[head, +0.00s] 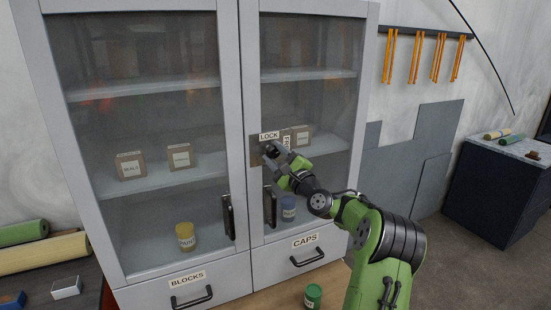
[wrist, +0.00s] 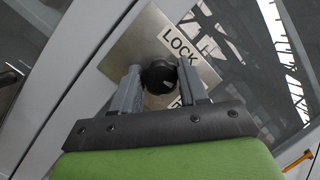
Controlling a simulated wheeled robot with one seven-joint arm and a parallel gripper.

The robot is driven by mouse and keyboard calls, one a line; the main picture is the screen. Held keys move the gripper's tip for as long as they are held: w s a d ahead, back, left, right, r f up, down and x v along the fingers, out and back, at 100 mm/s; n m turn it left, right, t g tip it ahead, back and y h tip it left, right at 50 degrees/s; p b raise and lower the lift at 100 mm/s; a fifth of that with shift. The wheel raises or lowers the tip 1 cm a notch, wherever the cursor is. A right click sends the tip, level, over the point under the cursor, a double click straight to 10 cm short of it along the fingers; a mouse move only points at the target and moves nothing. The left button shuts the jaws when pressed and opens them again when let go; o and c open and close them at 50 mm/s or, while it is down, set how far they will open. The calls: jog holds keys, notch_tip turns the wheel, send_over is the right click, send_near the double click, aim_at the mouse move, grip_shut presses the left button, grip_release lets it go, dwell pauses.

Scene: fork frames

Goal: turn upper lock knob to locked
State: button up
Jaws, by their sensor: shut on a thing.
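The upper lock knob is a black round knob (wrist: 158,76) on a metal plate (wrist: 130,55) with a LOCK label (head: 269,135) above it. My gripper (wrist: 160,88) is shut on the knob, with one grey finger on each side. In the head view my gripper (head: 275,154) reaches the plate from the right and hides most of the knob. A second label on the plate, partly hidden in the wrist view, begins with F. I cannot read which way the knob is turned.
Black door handles (head: 228,217) hang below the plate. Drawers labelled BLOCKS (head: 188,279) and CAPS (head: 305,241) are underneath. Boxes and jars stand behind the glass. A dark cabinet (head: 495,190) stands at the right.

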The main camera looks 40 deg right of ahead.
jog(key=n+y, duration=0.1)
jog(key=n, duration=0.3)
jog(key=shift+n+b, duration=0.3)
jog(key=shift+b, duration=0.05)
jog(key=n, duration=0.2)
jog(key=n+g+y, duration=0.1)
jog(key=n, duration=0.1)
jog(key=shift+d+y, duration=0.1)
jog(key=shift+y, duration=0.2)
jog(key=n+g, duration=0.1)
jog(key=n, duration=0.2)
jog(key=shift+r+n+g, duration=0.1)
jog(key=shift+n+g, duration=0.2)
jog(key=shift+n, duration=0.1)
jog(key=shift+n+g, duration=0.6)
jog(key=shift+n, duration=1.1)
jog(key=o, duration=1)
jog(key=shift+o, duration=0.2)
